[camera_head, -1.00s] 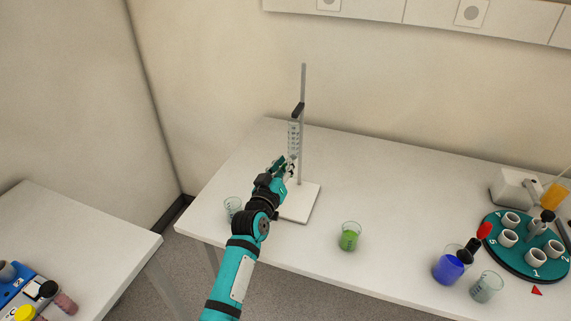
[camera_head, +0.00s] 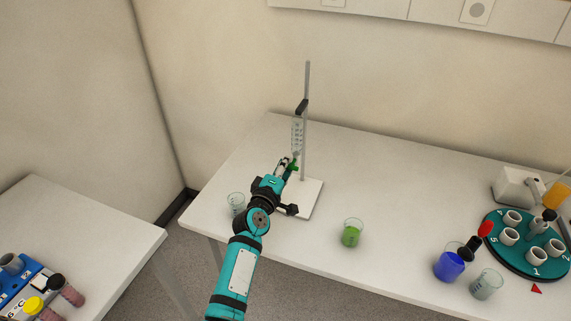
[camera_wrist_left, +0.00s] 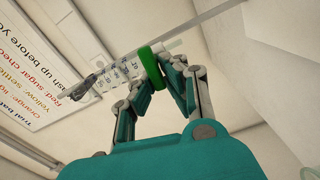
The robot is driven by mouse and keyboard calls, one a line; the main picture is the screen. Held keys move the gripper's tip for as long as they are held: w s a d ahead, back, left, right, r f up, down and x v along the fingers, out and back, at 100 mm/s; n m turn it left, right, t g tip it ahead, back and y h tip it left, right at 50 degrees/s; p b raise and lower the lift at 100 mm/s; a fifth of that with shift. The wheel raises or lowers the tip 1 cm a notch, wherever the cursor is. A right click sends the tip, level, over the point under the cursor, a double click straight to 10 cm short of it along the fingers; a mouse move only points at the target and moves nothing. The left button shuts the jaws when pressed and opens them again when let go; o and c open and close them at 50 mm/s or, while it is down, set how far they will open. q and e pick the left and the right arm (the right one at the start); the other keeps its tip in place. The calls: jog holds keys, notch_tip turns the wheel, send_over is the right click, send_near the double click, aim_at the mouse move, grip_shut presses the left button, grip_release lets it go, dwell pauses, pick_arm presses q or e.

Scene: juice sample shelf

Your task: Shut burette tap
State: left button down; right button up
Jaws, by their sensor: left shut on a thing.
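The burette (camera_head: 297,133) is a clear graduated tube clamped upright on a metal stand with a white base (camera_head: 308,198). Its green tap (camera_head: 293,167) is at the lower end of the tube; it shows large in the left wrist view (camera_wrist_left: 150,66). My left gripper (camera_head: 287,164) is at the tap, with its fingers shut on the green tap handle. In the left wrist view my left gripper (camera_wrist_left: 161,88) has its fingertips against the handle. The far side of the tap is hidden. My right gripper is not in view.
An empty beaker (camera_head: 236,203) stands just left of my left arm. A beaker of green liquid (camera_head: 351,234) stands right of the stand base. A blue-filled flask (camera_head: 449,266), another beaker (camera_head: 486,285) and a teal rotary rack (camera_head: 523,262) are at the right.

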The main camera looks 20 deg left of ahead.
pick_arm(q)
jog(key=shift+r+n, duration=0.1)
jog(key=shift+n, duration=1)
jog(key=c, duration=1.4)
grip_release()
jog(key=shift+o, duration=0.2)
jog(key=s, duration=1.2)
jog(key=shift+a, duration=0.2)
